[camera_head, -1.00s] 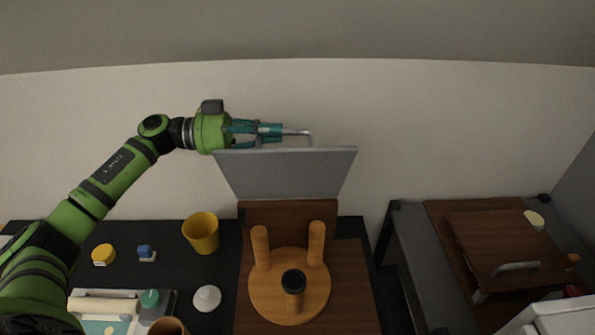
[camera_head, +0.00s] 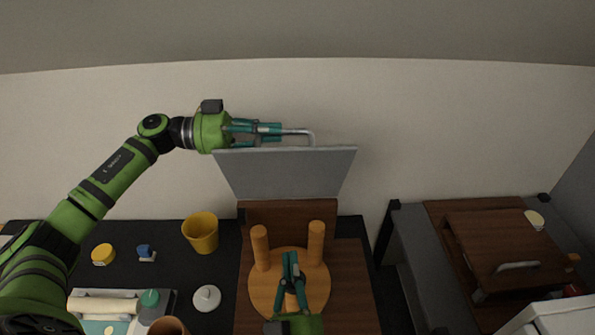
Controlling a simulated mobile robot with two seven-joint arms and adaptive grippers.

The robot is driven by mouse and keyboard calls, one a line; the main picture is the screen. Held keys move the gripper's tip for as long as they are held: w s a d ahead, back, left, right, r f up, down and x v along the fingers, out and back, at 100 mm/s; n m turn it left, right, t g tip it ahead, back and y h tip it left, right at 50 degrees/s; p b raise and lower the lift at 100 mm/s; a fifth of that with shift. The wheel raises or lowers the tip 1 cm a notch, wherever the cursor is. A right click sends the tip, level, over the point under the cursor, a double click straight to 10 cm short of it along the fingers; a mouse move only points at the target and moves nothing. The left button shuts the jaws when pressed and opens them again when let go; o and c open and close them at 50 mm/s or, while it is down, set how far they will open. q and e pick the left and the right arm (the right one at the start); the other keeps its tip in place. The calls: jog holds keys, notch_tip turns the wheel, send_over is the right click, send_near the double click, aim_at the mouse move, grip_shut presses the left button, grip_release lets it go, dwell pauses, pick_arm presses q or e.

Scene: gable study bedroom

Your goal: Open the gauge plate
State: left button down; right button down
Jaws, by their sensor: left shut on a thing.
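The grey plate (camera_head: 287,174), which I take to be the gauge plate, stands raised and tilted at the back of a brown wooden base (camera_head: 352,300). Its bent metal handle (camera_head: 300,131) sticks up at the top edge. My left gripper (camera_head: 282,130) is shut on this handle. My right gripper (camera_head: 291,258) is low over a round orange wooden piece (camera_head: 262,293) with two upright pegs on the base. It covers the piece's black-topped middle post. I cannot tell whether its fingers are apart or touch that post.
A yellow cup (camera_head: 201,234), a yellow round item (camera_head: 103,254), a small blue item (camera_head: 146,252) and a white knobbed lid (camera_head: 207,298) stand on the dark table to the left. A second wooden box (camera_head: 500,240) with a handle stands at right, across a gap.

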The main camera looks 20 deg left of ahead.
aim_at(298, 157)
jog(key=shift+m+t+h, duration=0.3)
jog(key=shift+m+t, duration=0.3)
jog(key=shift+t, duration=0.1)
jog(key=x, duration=0.5)
jog(key=d+r+x, duration=0.1)
jog(key=x, duration=0.4)
jog(key=r+x, duration=0.1)
jog(key=x, duration=0.5)
jog(key=shift+s+d+r, duration=0.2)
jog(key=shift+d, duration=0.2)
jog(key=shift+w+r, duration=0.2)
jog(key=shift+w+a+r, duration=0.15)
jog(key=shift+w+r, duration=0.1)
jog(key=shift+w, duration=0.05)
pick_arm(q)
jog(key=shift+d+f, duration=0.1)
jog(key=shift+d, duration=0.05)
pick_arm(e)
jog(key=shift+w, duration=0.2)
pick_arm(q)
jog(key=c, duration=1.7)
grip_release()
jog(key=o, duration=0.4)
jog(key=shift+s, duration=0.15)
pick_arm(e)
jog(key=shift+r, duration=0.1)
